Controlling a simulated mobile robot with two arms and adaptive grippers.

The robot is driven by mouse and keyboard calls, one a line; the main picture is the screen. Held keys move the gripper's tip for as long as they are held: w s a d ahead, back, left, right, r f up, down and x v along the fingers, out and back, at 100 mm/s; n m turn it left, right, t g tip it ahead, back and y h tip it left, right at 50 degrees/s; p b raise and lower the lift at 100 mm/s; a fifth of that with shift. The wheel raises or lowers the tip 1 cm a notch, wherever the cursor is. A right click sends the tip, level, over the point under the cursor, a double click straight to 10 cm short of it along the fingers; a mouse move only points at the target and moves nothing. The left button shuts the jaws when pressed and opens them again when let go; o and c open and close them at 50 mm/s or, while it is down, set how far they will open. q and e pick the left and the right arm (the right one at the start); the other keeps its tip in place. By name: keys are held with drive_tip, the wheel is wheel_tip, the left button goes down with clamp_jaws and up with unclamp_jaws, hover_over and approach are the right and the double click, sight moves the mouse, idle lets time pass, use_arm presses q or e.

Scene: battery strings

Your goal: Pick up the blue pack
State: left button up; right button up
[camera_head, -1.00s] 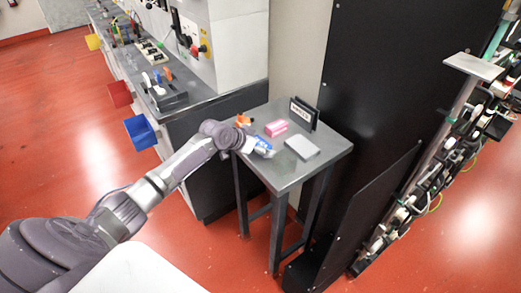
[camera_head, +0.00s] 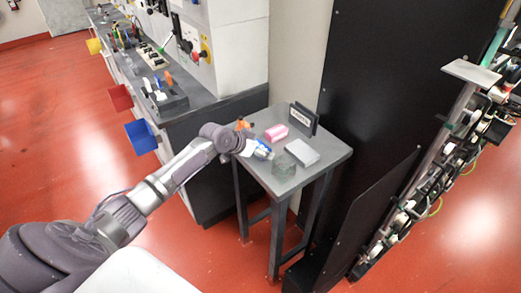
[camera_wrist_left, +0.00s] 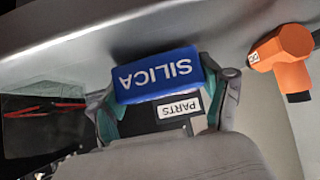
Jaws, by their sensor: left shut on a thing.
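The blue pack (camera_wrist_left: 157,75), with "SILICA" in white letters, shows upside down in the left wrist view. In the head view the blue pack (camera_head: 264,153) is a small patch at the end of my left arm, over the left part of the table top (camera_head: 335,151). My left gripper (camera_head: 254,149) is shut on it, with a finger at each end of the pack in the wrist view. I cannot tell whether the pack touches the table. My right gripper is not in view.
The table holds a pink block (camera_head: 276,132), a pale flat box (camera_head: 302,151), a see-through greenish box (camera_head: 284,166), a dark sign holder (camera_head: 303,118) and an orange item (camera_head: 242,124). A black panel (camera_head: 390,80) stands on the right. A workbench (camera_head: 215,105) stands at left.

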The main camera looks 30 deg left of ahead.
use_arm(q)
drive_tip(key=shift+r+p, duration=1.65)
drive_tip(key=shift+r, duration=0.4)
drive_tip(key=s+a+p, duration=0.3)
drive_tip(key=s+p, duration=0.2)
drive_tip(key=s, duration=0.6)
drive_tip(key=shift+s+a+p, duration=0.25)
drive_tip(key=shift+p, duration=0.15)
idle(0.4)
